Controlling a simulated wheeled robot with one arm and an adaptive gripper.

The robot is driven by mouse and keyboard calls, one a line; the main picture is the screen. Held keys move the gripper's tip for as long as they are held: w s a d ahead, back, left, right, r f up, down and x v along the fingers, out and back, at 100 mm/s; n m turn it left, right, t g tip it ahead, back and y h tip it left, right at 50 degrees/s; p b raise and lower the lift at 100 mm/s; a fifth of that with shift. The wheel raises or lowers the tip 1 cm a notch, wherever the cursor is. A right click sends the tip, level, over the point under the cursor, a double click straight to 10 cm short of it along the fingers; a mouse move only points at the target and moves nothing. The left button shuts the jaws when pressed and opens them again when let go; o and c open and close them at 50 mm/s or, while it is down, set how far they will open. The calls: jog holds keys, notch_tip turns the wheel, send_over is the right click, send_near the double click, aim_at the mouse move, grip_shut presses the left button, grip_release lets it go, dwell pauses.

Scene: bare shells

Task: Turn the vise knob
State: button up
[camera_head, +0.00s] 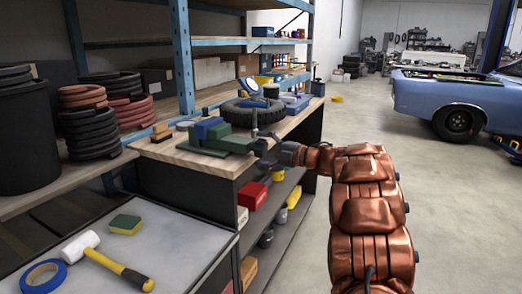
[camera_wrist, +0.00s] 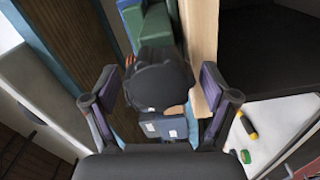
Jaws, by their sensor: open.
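The green vise (camera_head: 220,138) sits on the wooden benchtop, with a blue part on top. In the wrist view its green body (camera_wrist: 152,25) shows at the top, beside the pale wood edge. A dark, lobed round knob (camera_wrist: 160,82) is in the middle of that view, in front of the vise. My gripper (camera_wrist: 160,92) is open, with one finger on each side of the knob and visible gaps between. In the head view my gripper (camera_head: 270,150) is at the vise's right end, at the bench's front edge; its fingers and the knob are too small to tell apart there.
A tire (camera_head: 250,112) lies behind the vise. Red bins (camera_head: 252,195) stand on the shelf below. A mallet (camera_head: 105,262), blue tape (camera_head: 43,275) and a sponge (camera_head: 125,224) lie on the grey surface in front. Floor to the right is clear up to a blue car (camera_head: 455,100).

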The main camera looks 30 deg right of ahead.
jog(key=v, duration=1.2)
dwell(0.5)
